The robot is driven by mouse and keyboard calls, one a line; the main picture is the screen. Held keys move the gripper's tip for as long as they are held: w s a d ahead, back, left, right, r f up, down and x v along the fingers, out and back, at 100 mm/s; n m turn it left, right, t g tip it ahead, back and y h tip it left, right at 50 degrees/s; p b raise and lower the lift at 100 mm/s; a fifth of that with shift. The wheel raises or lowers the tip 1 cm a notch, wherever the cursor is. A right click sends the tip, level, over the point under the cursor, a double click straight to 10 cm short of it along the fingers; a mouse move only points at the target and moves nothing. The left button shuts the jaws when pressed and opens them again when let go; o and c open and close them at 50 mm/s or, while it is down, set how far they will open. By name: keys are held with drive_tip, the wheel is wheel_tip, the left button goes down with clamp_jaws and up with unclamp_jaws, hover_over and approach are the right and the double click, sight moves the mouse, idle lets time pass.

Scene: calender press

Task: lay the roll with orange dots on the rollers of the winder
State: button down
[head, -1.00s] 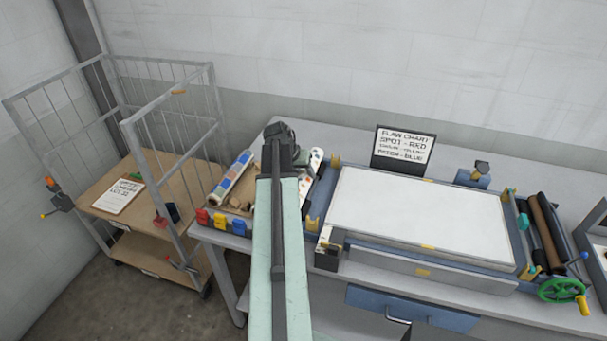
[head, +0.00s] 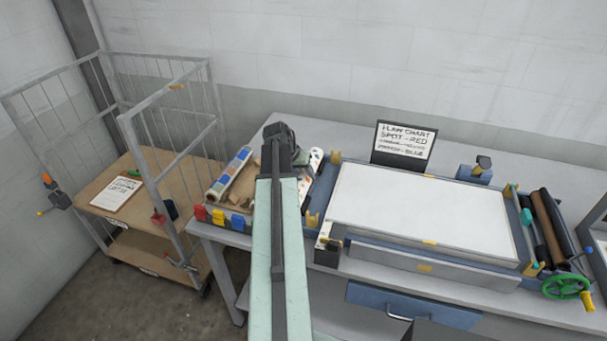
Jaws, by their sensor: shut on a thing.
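My gripper (head: 297,156) is over the left part of the bench, its fingers mostly hidden behind my arm. It is shut on a white roll with dots (head: 316,158); only the roll's right end shows, and the dots' orange colour is hard to make out. At the right end of the press, dark and brown rollers (head: 550,225) lie side by side near a green handwheel (head: 565,287); I take these as the winder.
The press's broad white bed (head: 425,210) lies between my gripper and the rollers. A chart sign (head: 404,143) stands behind it. Red, yellow and blue clips (head: 219,217) line the tray's front. A wire-sided trolley (head: 150,190) with a clipboard stands at the left.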

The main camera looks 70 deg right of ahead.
drive_tip(key=shift+f, duration=0.15)
drive_tip(key=c, duration=0.7)
unclamp_jaws()
drive_tip(key=shift+o, duration=0.2)
drive_tip(key=p+v, duration=0.7)
drive_tip(key=v, duration=0.1)
drive_tip(key=shift+f, duration=0.1)
